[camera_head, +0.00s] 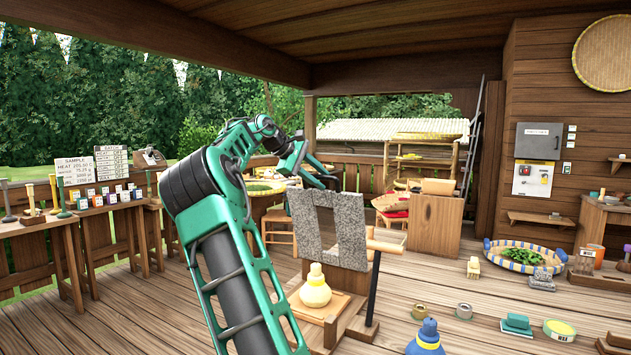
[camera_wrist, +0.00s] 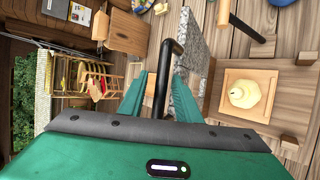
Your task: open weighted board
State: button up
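The board is a grey speckled slab with a rectangular opening (camera_head: 309,228), standing upright at the centre of the head view; it also shows edge-on in the wrist view (camera_wrist: 189,50). A black bent handle (camera_wrist: 161,85) runs between the two green fingers of my gripper (camera_wrist: 157,97) in the wrist view. The fingers are apart, with visible gaps on both sides of the handle. In the head view my gripper (camera_head: 322,178) is above and behind the slab's top edge, partly hidden. That handle is hidden there.
A yellow gourd-shaped weight (camera_head: 315,288) sits on a wooden base (camera_head: 337,304) in front of the slab. A black-shafted mallet-like tool (camera_head: 374,285) stands at its right. A blue bottle (camera_head: 426,338), a basket of greens (camera_head: 524,257) and small items lie on the right floor.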

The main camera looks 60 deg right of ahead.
jog(key=v, duration=1)
jog(key=shift+w+a+r, duration=0.2)
jog(key=shift+a, duration=0.1)
jog(key=shift+s, duration=0.1)
